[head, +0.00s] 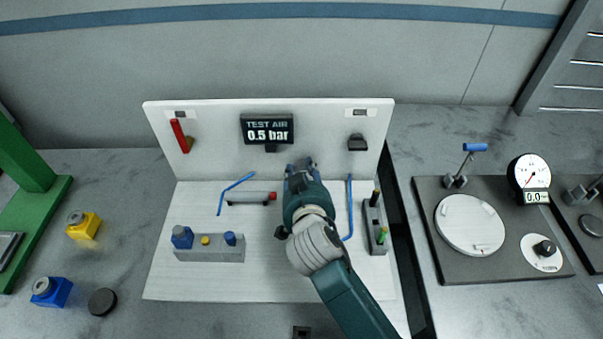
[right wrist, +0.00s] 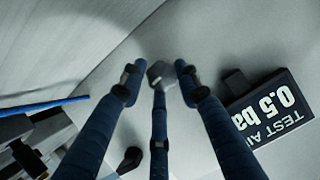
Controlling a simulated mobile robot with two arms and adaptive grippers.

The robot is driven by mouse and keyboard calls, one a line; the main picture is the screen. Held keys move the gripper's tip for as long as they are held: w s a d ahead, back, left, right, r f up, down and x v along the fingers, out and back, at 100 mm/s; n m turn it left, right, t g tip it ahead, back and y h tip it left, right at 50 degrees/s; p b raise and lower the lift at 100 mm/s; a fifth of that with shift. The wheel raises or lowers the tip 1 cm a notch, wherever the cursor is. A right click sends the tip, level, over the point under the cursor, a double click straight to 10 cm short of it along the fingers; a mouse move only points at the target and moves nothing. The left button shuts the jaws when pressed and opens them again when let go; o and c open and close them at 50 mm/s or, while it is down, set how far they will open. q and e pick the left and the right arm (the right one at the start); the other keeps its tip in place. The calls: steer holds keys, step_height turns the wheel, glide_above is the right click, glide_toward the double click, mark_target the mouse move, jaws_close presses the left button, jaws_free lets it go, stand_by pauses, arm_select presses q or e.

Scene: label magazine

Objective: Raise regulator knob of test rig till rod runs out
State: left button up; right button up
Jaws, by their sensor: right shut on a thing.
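My right gripper (head: 300,172) is in front of the back panel of the white test rig (head: 215,155), just below the display (head: 267,129), which reads "TEST AIR 0.5 bar". In the right wrist view, its fingers close around a small grey knob (right wrist: 160,74), seemingly the regulator knob; in the head view the gripper hides it. The cylinder (head: 248,198) lies on the rig's base, left of the gripper. Its red end (head: 272,196) sits close against the body, with no clear length of rod showing. My left gripper is not in view.
A red lever (head: 180,135) and a black part (head: 357,142) are on the panel. Blue hoses (head: 350,205) and a grey block (head: 210,249) are on the base. A gauge stand (head: 480,272) is at right. Yellow (head: 83,226) and blue (head: 52,292) pieces lie left.

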steer(key=shift+s+a+f+m+y+b, duration=0.2)
steer(key=shift+f+m+y+b, duration=0.1)
steer(key=shift+f+m+y, duration=0.5)
steer(key=shift+r, duration=0.25)
steer(key=o, duration=1.1)
steer(key=shift+c, duration=0.2)
steer(key=shift+a+r, duration=0.1)
steer(key=shift+r, duration=0.2)
steer(key=v, duration=1.2)
